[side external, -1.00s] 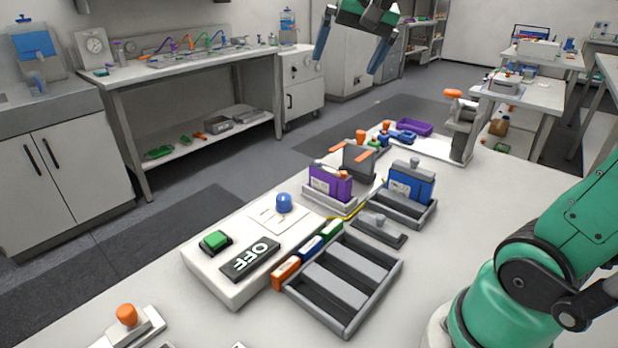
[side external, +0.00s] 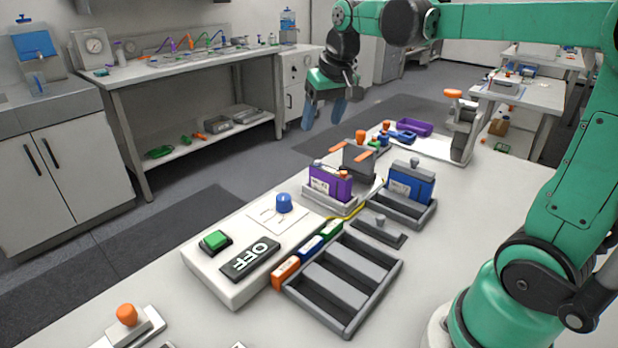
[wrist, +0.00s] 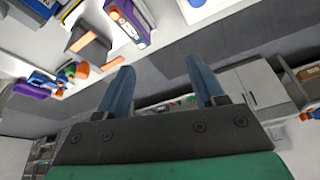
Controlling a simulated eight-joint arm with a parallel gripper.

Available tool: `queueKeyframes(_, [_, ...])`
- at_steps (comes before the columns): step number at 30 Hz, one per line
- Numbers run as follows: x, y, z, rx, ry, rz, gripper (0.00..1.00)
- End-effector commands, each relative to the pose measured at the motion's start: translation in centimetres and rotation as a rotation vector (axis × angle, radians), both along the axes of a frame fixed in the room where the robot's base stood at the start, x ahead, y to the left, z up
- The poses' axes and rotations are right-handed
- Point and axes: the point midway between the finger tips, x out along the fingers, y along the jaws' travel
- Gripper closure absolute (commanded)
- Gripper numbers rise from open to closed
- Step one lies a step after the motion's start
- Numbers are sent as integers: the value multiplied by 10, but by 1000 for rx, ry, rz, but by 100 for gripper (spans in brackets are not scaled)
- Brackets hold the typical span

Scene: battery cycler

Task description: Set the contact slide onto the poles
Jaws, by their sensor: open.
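The grey contact slide (side external: 357,162) with orange bars and an orange knob stands behind the purple battery (side external: 331,183), which sits upright in a light holder. In the wrist view the slide (wrist: 90,46) and the purple battery (wrist: 128,22) show at upper left. I cannot make out whether the bars touch the battery's poles. My gripper (side external: 324,113) hangs in the air beyond and above the slide, its blue fingers apart and empty. In the wrist view my gripper (wrist: 160,78) has only floor and distant furniture between its fingers.
A blue battery (side external: 410,182) stands in a grey tray right of the purple one.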

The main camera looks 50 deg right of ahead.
Motion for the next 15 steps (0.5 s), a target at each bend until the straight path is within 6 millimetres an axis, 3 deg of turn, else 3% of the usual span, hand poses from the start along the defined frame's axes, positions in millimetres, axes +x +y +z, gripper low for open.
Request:
queueKeyframes(6, [30, -78, -3, 63, 137, -195, 38])
queueKeyframes(12, [32, -141, -24, 126, 243, -346, 38])
queueKeyframes(15, [28, -160, -34, 149, 276, -395, 38])
